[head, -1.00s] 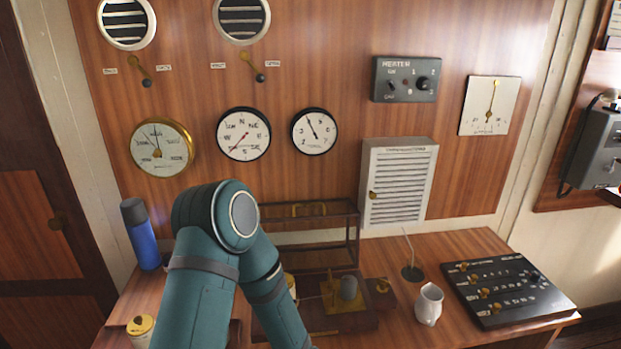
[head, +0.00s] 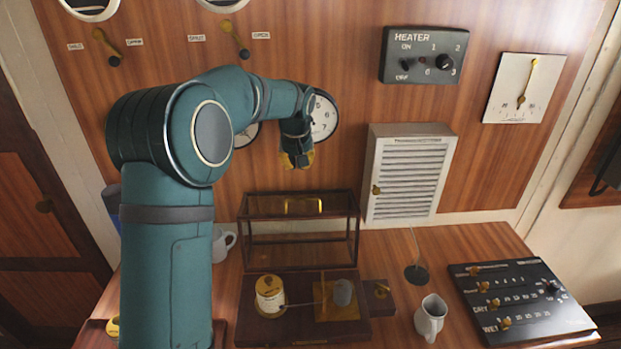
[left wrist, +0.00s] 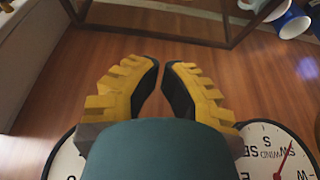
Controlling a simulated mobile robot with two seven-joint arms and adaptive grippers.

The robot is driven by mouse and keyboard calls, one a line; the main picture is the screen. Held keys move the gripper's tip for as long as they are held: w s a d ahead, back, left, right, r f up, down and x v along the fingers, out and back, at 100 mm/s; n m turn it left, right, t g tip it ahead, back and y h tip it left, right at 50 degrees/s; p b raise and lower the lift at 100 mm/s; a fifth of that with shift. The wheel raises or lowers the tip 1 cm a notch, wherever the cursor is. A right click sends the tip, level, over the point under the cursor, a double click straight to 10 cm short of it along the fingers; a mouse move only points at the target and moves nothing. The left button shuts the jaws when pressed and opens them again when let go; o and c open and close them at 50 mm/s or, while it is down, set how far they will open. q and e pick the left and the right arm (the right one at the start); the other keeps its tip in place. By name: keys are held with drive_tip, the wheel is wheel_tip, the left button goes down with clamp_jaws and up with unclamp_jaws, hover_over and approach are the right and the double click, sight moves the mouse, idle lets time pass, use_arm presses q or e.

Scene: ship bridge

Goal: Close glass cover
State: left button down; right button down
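The glass cover (head: 298,203) is a clear box with a dark frame and a brass handle. It stands raised at the back of its dark wooden base (head: 343,333). On the base are a white-labelled jar (head: 270,295) and a brass plate with a grey cylinder (head: 342,292). My left gripper (head: 297,160) is above the cover, in front of the wall gauges, not touching the cover. In the left wrist view, the yellow-backed fingers (left wrist: 165,66) are apart with nothing between them, and a dark frame edge (left wrist: 160,35) lies beyond. My right gripper is not in view.
A white slatted box (head: 410,175) is on the wall at right. A thin rod on a round foot (head: 417,273), a white jug (head: 431,318) and a black control panel (head: 520,297) are right of the base. A white mug (head: 223,246) stands left of the cover.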

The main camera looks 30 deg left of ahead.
use_arm(q)
hover_over(298, 206)
drive_tip(key=w+a, duration=0.2)
drive_tip(key=w, duration=0.1)
wheel_tip(298, 206, down, 9)
drive_tip(key=shift+w+p, duration=0.15)
drive_tip(key=shift+p, duration=0.15)
drive_tip(key=s, duration=0.1)
drive_tip(key=d, duration=0.1)
drive_tip(key=s, duration=0.1)
drive_tip(key=shift+s+d+r, duration=0.25)
drive_tip(key=shift+s+d, duration=0.1)
drive_tip(key=shift+s+d+f, duration=0.1)
drive_tip(key=shift+s+d, duration=0.1)
drive_tip(key=shift+s, duration=0.15)
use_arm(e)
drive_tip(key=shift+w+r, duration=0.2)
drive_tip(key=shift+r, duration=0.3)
